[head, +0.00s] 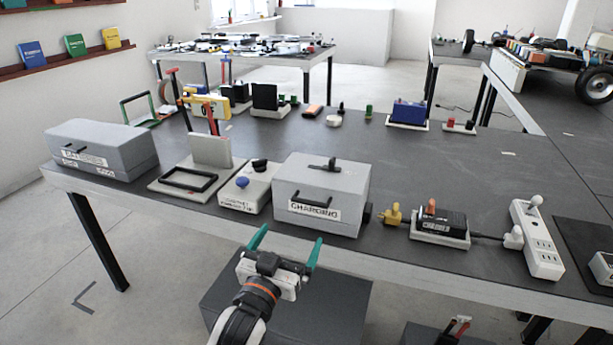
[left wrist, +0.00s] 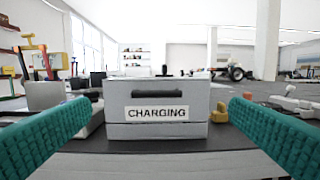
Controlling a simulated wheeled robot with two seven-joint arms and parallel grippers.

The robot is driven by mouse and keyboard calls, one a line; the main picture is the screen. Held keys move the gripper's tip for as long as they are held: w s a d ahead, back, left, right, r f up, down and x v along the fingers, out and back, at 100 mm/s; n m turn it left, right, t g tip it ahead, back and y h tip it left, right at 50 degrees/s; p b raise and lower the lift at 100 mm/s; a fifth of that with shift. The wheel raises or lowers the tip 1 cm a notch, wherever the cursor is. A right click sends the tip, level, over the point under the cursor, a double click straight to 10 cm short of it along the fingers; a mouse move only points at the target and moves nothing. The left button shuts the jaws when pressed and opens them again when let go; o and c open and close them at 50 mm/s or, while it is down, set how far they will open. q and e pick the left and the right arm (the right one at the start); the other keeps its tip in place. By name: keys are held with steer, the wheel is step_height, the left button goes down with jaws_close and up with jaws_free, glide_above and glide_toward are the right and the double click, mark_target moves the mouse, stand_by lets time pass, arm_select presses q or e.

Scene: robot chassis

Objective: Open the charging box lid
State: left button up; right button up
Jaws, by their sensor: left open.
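The charging box (head: 320,193) is a grey box with a white "CHARGING" label and a dark handle (head: 312,199) on its front. It stands near the table's front edge in the head view, and its lid looks closed. A dark latch-like piece (head: 323,165) sits on top. In the left wrist view the box (left wrist: 157,109) is straight ahead, between the fingers. My left gripper (head: 284,246), with teal fingers, is open and empty in front of the box and apart from it. My right gripper is not in view.
Left of the box stand a small device with a blue knob (head: 242,182), a black frame stand (head: 188,180) and another grey box (head: 101,150). Right are a yellow connector (head: 392,214), a black charger (head: 439,222) and a power strip (head: 537,240). A dark block (head: 330,310) lies below the table edge.

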mark_target(309, 203)
arm_select(q)
steer(key=shift+g+y, duration=0.3)
steer(key=shift+g, duration=0.2)
steer(key=x, duration=1.2)
steer(key=shift+w+a+f+p, duration=0.1)
steer(key=shift+w+f+p, duration=0.1)
steer(key=shift+f+p, duration=0.1)
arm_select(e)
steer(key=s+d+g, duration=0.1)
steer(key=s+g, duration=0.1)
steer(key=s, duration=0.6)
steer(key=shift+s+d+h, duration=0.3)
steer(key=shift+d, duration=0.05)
arm_select(q)
steer(key=shift+c, duration=0.3)
steer(key=c, duration=1.2)
steer(key=shift+r, duration=0.1)
steer(key=shift+c, duration=0.2)
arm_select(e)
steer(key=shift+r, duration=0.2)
